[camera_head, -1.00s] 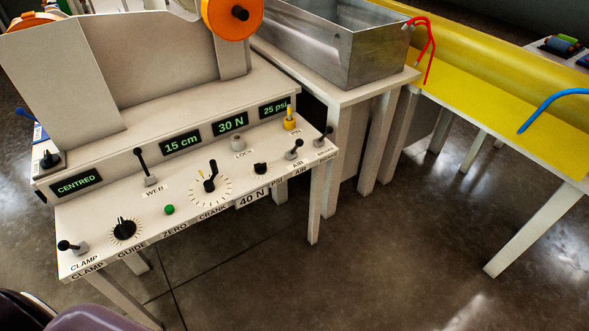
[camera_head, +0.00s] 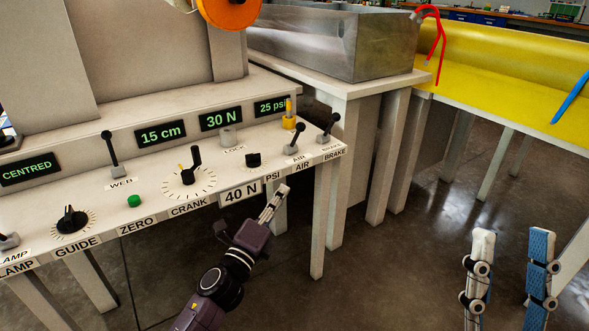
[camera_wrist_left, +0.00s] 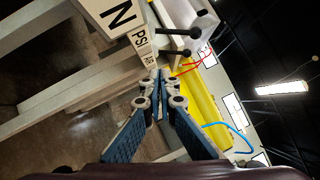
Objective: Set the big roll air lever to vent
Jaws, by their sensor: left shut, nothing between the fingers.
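The air lever (camera_head: 298,139), short with a black knob, stands on the console's right part behind the AIR label. It leans up and slightly right in the head view. No vent mark is readable. My left gripper (camera_head: 284,190) is shut and empty, below and in front of the console's front edge near the PSI label, apart from the lever. In the left wrist view its fingertips (camera_wrist_left: 160,74) are together, with two black-knobbed levers beyond; I cannot tell for sure which is the air lever. My right gripper (camera_head: 512,236) is at lower right, fingers wide apart and empty.
The brake lever (camera_head: 329,126) stands right of the air lever. A yellow-topped knob (camera_head: 289,115) is behind it and a black PSI knob (camera_head: 253,160) to its left. A metal bath (camera_head: 340,42) and a yellow table (camera_head: 500,75) stand behind. The floor in front is free.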

